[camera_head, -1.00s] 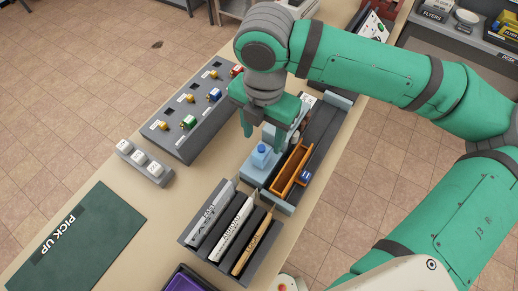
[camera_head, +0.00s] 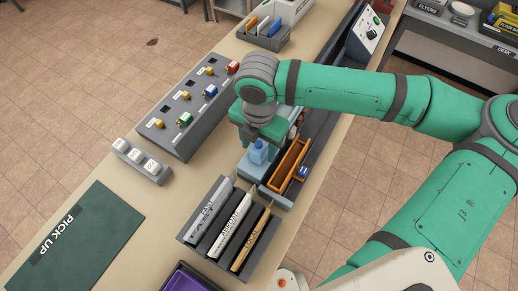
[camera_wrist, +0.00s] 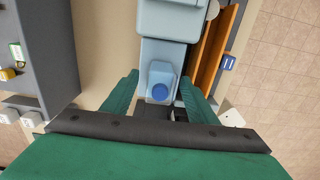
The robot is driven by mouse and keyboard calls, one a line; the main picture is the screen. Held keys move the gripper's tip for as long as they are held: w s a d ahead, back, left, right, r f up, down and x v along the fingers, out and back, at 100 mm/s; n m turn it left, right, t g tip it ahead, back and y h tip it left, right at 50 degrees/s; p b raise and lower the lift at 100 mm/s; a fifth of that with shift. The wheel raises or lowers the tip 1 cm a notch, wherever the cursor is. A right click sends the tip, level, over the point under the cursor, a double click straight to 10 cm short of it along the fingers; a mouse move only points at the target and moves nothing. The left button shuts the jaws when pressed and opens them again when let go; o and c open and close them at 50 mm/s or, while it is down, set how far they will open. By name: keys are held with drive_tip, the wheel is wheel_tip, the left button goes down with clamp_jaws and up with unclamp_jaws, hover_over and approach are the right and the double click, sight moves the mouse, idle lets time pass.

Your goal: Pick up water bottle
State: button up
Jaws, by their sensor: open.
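The water bottle (camera_head: 259,152) is pale blue with a darker blue cap and stands on a light blue-grey surface beside an orange tray. In the wrist view the bottle (camera_wrist: 161,74) sits in the middle, its cap facing the camera. My gripper (camera_wrist: 158,80) is open, with one green finger on each side of the bottle and gaps visible between. In the head view my gripper (camera_head: 266,132) is just behind and above the bottle, and its fingertips are mostly hidden.
The orange tray (camera_head: 284,172) is close on the bottle's right. A grey rack (camera_head: 190,232) with several labelled slips stands in front. A panel of coloured knobs (camera_head: 190,112) is at left. A dark green PICK UP mat (camera_head: 85,235) lies clear.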

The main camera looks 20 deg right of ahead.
drive_tip(key=c, duration=1.2)
drive_tip(key=shift+r, duration=0.1)
